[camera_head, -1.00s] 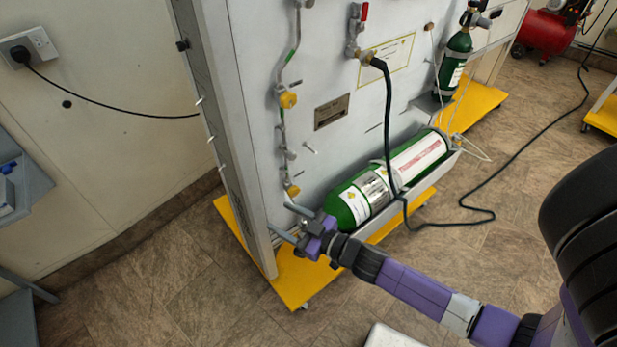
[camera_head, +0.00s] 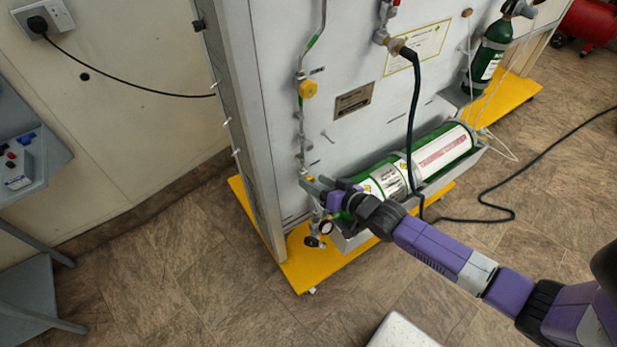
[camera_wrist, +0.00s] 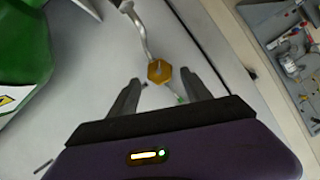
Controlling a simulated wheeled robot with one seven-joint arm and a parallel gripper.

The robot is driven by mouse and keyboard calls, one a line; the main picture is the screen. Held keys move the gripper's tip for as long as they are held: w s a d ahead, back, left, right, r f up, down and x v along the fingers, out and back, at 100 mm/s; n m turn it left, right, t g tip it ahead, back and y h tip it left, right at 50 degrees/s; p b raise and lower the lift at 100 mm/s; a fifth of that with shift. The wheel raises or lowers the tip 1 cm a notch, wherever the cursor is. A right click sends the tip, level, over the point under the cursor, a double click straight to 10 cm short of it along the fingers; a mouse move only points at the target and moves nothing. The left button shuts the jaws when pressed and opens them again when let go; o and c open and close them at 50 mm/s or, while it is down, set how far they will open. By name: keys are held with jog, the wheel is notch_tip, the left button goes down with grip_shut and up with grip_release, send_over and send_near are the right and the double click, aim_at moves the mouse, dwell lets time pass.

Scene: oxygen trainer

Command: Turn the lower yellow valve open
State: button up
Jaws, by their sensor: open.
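The lower yellow valve (camera_head: 309,178) is on the thin vertical pipe on the grey panel, mostly hidden behind my gripper in the head view. In the wrist view a yellow hexagonal valve knob (camera_wrist: 159,71) shows near the middle, in line with the gap between my fingers. My gripper (camera_head: 308,184) is open and empty, close to the panel at the lower valve. Its fingertips (camera_wrist: 161,81) lie to either side of the knob in the picture; contact cannot be told. The upper yellow valve (camera_head: 308,88) sits higher on the same pipe, clear of the gripper.
A large green cylinder (camera_head: 455,143) lies in a cradle right of my gripper. A black hose (camera_head: 413,120) hangs before the panel. A small gauge (camera_head: 326,228) is below my gripper. The yellow base (camera_head: 310,265) juts out underneath.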

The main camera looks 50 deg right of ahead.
aim_at(311, 180)
jog(key=shift+x, duration=2.05)
grip_shut()
